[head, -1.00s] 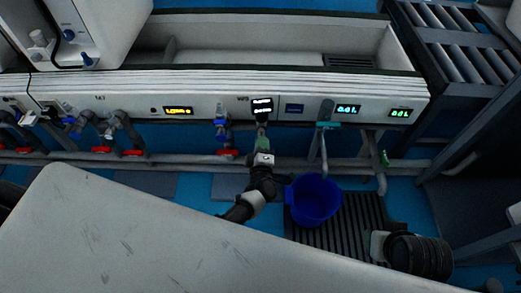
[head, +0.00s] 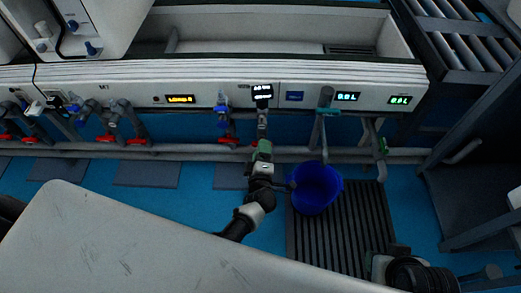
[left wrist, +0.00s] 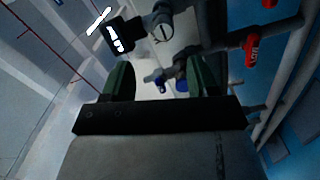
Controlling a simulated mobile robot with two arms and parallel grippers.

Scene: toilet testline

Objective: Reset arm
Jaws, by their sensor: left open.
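Pipes with red and blue valves (head: 224,122) run under the panel. A pale surface (head: 100,245) fills the lower left. A roller conveyor (head: 465,45) is at the upper right.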

